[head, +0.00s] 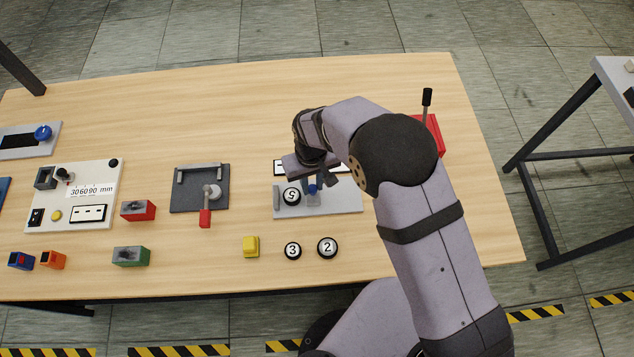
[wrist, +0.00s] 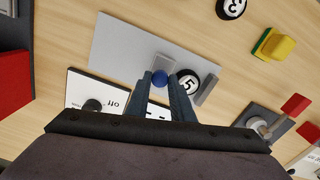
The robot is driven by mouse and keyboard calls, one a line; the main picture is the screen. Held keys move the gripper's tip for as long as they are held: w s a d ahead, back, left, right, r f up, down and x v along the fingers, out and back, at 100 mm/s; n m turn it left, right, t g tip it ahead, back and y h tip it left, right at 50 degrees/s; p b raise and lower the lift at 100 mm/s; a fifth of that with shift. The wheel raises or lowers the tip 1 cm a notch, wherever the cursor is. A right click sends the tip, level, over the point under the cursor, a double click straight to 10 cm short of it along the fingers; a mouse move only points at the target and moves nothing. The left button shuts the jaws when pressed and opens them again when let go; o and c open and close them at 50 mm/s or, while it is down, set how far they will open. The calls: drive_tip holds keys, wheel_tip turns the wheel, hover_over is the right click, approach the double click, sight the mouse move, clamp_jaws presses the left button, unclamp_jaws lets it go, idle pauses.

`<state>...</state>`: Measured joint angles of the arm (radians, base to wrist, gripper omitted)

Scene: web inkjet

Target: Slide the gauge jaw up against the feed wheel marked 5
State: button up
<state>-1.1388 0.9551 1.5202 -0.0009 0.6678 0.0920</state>
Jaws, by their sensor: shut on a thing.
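The feed wheel marked 5 (head: 291,195) is a black disc with a white face, lying on a light grey gauge plate (head: 345,201). In the wrist view the wheel (wrist: 187,81) is beside a fixed grey stop (wrist: 207,89) on the plate (wrist: 120,50). The sliding gauge jaw (wrist: 163,66) is on the wheel's other side, very close to it; my fingers partly hide that side, so I cannot tell whether they touch. My gripper (wrist: 163,84) is shut on the jaw's blue knob (wrist: 160,76), which also shows in the head view (head: 313,190).
Wheels marked 3 (head: 292,251) and 2 (head: 327,247) and a yellow block (head: 251,246) lie in front of the plate. A dark fixture with a red handle (head: 205,218) is to its left. A white panel labelled off (wrist: 95,91) is close by the plate. A red box (head: 432,135) stands right.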

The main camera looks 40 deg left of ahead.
drive_tip(key=shift+s+a, duration=0.9)
drive_tip(key=o, duration=0.9)
drive_tip(key=shift+o, duration=0.2)
drive_tip(key=shift+r, duration=0.1)
wheel_tip(320, 180, up, 7)
drive_tip(key=b, duration=0.3)
drive_tip(key=shift+r, duration=0.15)
